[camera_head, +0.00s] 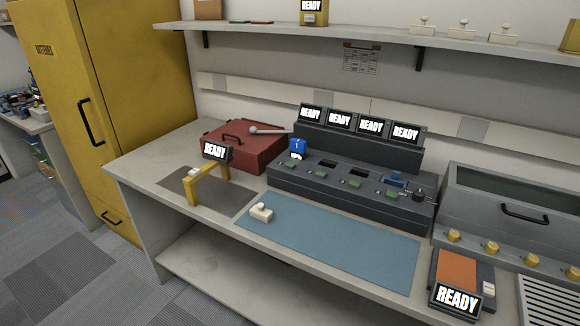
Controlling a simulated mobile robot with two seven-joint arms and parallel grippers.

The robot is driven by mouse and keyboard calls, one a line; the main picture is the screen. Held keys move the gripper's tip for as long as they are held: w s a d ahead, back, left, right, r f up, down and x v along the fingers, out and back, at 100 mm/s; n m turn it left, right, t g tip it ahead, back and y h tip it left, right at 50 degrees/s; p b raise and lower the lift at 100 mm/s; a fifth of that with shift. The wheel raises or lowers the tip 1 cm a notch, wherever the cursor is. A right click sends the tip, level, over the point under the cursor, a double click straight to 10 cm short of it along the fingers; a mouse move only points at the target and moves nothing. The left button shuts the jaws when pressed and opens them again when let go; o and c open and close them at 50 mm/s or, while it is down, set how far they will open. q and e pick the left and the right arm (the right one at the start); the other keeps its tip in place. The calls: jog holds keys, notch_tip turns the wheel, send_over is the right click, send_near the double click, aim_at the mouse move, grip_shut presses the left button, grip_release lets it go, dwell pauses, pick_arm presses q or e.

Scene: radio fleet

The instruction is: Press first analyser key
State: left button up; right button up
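A long dark grey device (345,190) stands at the back of the workbench, with several READY screens along its raised back. The leftmost screen (311,113) reads READY. Its sloped front has green keys or tabs; the leftmost green one (289,165) is small in view. A blue item (298,148) with a white mark stands at its left bay, and a darker blue item (396,180) sits at its right bay. A black knob (418,194) is at its right end. I cannot tell which part is the analyser. Neither gripper is in view.
A blue mat (330,240) lies in front, with a small cream block (261,212) on its left end. A yellow frame (206,181) with a READY screen, a red case (243,143), an orange-topped unit (460,272) and a grey lidded box (512,205) stand around. A shelf (380,36) runs above.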

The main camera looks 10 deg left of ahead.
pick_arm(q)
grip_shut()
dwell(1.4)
